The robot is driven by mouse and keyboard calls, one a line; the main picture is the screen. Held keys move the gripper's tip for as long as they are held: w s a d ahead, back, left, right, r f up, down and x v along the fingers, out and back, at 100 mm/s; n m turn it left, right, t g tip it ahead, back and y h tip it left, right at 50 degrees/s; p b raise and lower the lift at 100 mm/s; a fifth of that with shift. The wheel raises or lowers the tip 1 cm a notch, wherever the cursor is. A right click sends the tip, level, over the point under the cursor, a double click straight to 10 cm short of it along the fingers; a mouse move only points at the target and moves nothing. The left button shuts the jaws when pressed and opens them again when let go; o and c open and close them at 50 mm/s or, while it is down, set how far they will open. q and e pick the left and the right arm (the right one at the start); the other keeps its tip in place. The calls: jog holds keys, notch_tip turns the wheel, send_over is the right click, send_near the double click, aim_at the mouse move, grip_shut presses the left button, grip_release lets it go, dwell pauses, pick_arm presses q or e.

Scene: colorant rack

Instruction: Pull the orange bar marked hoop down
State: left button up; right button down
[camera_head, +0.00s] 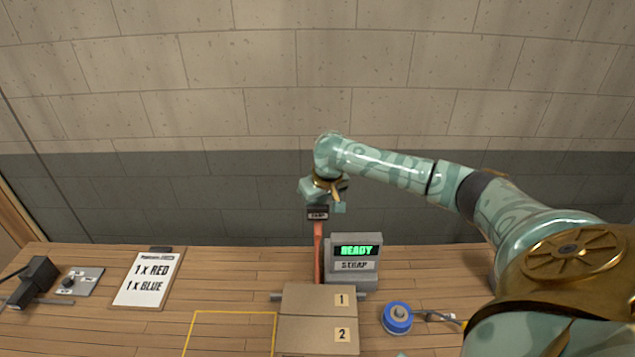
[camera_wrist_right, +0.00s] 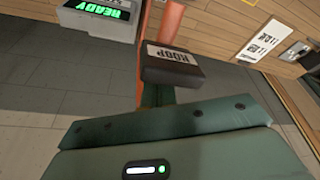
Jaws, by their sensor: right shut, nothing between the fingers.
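The orange bar (camera_head: 319,245) stands upright at the back of the table, beside the left edge of the READY display. A black block marked HOOP (camera_head: 318,213) sits at its top. The wrist view shows the HOOP block (camera_wrist_right: 173,66) close in front of my right gripper's housing, with the orange bar (camera_wrist_right: 173,28) running beyond it. My right gripper (camera_head: 325,192) is shut and empty, just above the HOOP block. I cannot tell whether it touches the block; its fingertips are mostly hidden. My left gripper is in neither view.
The grey box with a green READY display (camera_head: 353,261) stands right of the bar. A blue round tool (camera_head: 397,318) is to the right, an order board (camera_head: 147,279) to the left. A yellow outline (camera_head: 233,313) surrounds bare table.

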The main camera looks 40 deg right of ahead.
aim_at(316, 225)
jog(key=shift+s+a+p, duration=0.5)
jog(key=shift+s+p, duration=0.15)
jog(key=shift+p, duration=0.1)
jog(key=shift+s+a+f+p, duration=0.2)
jog(key=shift+s+a+p, duration=0.45)
jog(key=shift+s+a, duration=0.25)
jog(key=shift+s, duration=0.1)
jog(key=shift+f, duration=0.1)
jog(key=shift+s+a+f, duration=2.95)
jog(key=shift+s+a, duration=1.65)
jog(key=shift+s, duration=1.4)
jog(key=w+d+r, duration=0.2)
jog(key=w+r, duration=0.2)
jog(key=r, duration=0.4)
jog(key=shift+d, duration=0.3)
